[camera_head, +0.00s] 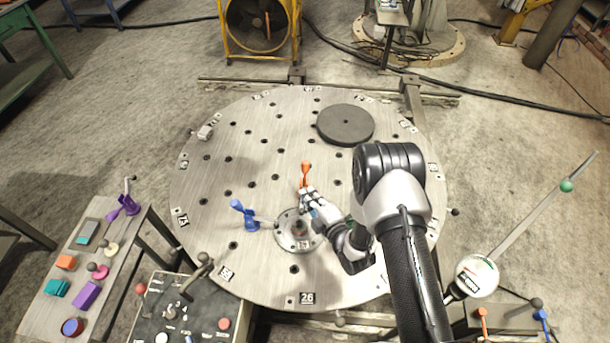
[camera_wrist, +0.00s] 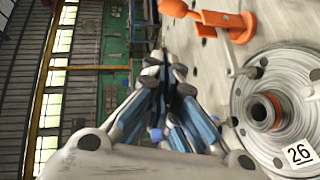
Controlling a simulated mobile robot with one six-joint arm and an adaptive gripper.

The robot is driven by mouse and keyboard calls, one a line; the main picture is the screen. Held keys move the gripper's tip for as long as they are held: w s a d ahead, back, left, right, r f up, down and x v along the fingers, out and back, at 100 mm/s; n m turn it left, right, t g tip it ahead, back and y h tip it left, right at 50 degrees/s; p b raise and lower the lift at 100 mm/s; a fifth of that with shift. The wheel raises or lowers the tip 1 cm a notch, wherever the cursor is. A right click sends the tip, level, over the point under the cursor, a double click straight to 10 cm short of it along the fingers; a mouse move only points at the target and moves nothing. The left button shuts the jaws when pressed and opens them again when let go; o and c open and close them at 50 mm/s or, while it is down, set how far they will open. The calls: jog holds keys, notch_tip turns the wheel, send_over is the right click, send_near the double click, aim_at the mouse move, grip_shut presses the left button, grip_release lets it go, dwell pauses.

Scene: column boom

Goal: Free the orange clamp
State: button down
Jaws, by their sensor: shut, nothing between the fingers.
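The orange clamp (camera_head: 306,170) stands on the round metal table (camera_head: 225,180), just behind the small grey flange (camera_head: 287,243). In the wrist view the orange clamp (camera_wrist: 225,22) is at the top, with its handle end near the top edge, and the flange (camera_wrist: 270,95) is at the right. My gripper (camera_head: 305,193) is shut and empty, with its fingertips close to the orange clamp in the head view. In the wrist view my gripper (camera_wrist: 165,65) is left of and below the clamp, with a gap in the picture. I cannot tell whether they touch.
A blue clamp (camera_head: 240,212) stands left of the flange. A dark disc (camera_head: 345,124) lies at the back right of the table. A side bench (camera_head: 60,290) with several small parts and a control box (camera_head: 190,312) stand at the left front. The table's left half is mostly clear.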

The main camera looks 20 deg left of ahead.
jog(key=w+a, duration=0.1)
jog(key=w, duration=0.1)
jog(key=w+a+f+b, duration=0.1)
jog(key=w+a, duration=0.1)
jog(key=w, duration=0.1)
jog(key=w+a+f, duration=0.1)
jog(key=w+a, duration=0.1)
jog(key=shift+w+b, duration=0.2)
jog(key=shift+b, duration=0.15)
jog(key=shift+w+f, duration=0.15)
jog(key=shift+w, duration=0.35)
jog(key=shift+w+g, duration=0.25)
jog(key=shift+g, duration=0.05)
